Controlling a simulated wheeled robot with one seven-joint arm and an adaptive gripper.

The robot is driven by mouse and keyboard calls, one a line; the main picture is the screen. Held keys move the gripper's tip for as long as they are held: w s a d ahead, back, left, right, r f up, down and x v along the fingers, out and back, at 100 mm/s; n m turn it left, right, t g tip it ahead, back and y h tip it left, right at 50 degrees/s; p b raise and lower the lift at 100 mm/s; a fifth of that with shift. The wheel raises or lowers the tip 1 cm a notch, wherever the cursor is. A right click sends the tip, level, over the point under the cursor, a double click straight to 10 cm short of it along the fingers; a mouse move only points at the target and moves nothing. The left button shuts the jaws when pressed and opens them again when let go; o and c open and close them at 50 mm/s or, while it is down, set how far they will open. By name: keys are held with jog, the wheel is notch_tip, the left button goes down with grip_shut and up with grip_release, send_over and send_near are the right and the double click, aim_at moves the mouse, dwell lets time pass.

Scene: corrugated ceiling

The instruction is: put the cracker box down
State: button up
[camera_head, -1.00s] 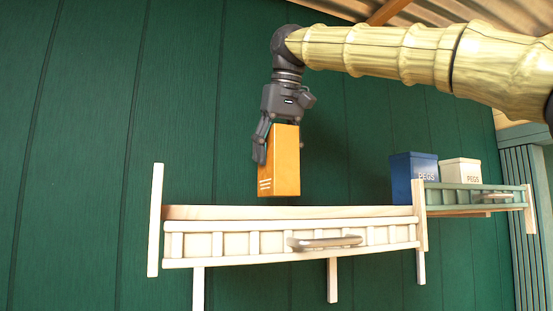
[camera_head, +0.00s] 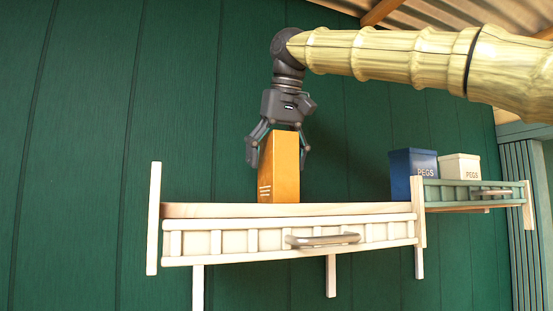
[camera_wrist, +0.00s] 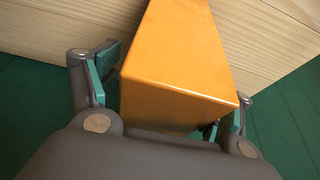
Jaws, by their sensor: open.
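The orange cracker box (camera_head: 280,168) stands upright at the pale wooden shelf (camera_head: 290,241), its lower end at the shelf's top edge in the head view. The shelf's front rail hides where its base meets the board. My gripper (camera_head: 279,148) is open around the top of the box, pointing down, with a finger to each side. In the wrist view the box (camera_wrist: 180,65) lies between the spread fingers, with green pads beside it, and the pale wooden board (camera_wrist: 75,25) behind it.
The shelf is clear on both sides of the cracker box. A green wall (camera_head: 80,120) is behind.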

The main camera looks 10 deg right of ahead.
jog(key=b+v, duration=0.1)
jog(key=v, duration=1.1)
dwell(1.4)
